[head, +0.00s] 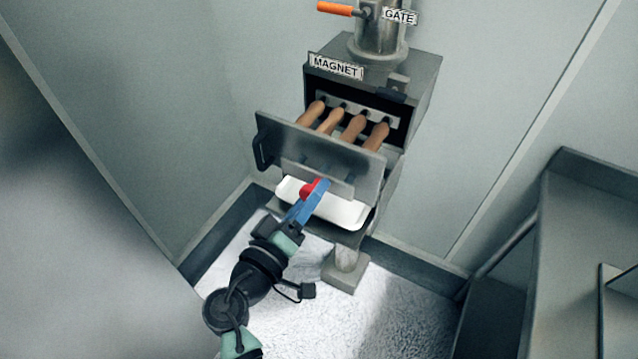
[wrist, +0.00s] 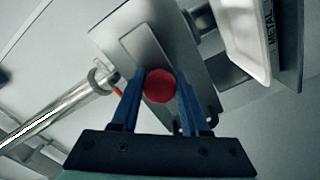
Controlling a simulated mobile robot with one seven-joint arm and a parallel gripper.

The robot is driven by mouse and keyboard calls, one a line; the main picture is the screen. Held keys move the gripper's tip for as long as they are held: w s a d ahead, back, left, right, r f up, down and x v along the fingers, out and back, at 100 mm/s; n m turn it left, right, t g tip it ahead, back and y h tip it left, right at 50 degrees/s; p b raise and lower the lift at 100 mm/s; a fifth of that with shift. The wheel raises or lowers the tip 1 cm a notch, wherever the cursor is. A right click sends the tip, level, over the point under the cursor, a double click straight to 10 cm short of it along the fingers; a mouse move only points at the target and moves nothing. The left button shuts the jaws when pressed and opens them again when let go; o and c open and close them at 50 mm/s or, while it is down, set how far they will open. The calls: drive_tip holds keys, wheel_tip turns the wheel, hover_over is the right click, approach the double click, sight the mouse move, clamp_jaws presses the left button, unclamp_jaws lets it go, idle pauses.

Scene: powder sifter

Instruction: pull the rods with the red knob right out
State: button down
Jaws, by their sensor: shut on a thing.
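The red knob (head: 308,188) is at the lower front of a metal drawer plate (head: 275,135). My gripper (head: 322,185) is shut on the red knob, and its blue fingers sit either side of the knob (wrist: 160,86) in the wrist view. Several copper-brown rods (head: 352,128) run from behind the plate back into the dark opening of the box labelled MAGNET (head: 336,67). The plate stands out from the box, with a stretch of the rods showing between them. The rods' far ends are at or inside the opening; I cannot tell how far in they reach.
A white tray (head: 345,212) sits below the plate. An orange-handled lever (head: 334,9) is on the pipe labelled GATE above. A black handle (head: 262,148) is on the plate's left side. A metal table (head: 600,190) stands at right. Walls are close behind and at left.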

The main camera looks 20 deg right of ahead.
drive_tip(key=v, duration=0.6)
drive_tip(key=shift+a+b, duration=0.2)
drive_tip(key=shift+b, duration=0.15)
drive_tip(key=shift+s, duration=0.1)
drive_tip(key=shift+c, duration=2)
unclamp_jaws()
drive_tip(key=b+v, duration=0.3)
drive_tip(key=v, duration=1)
drive_tip(key=shift+d, duration=0.1)
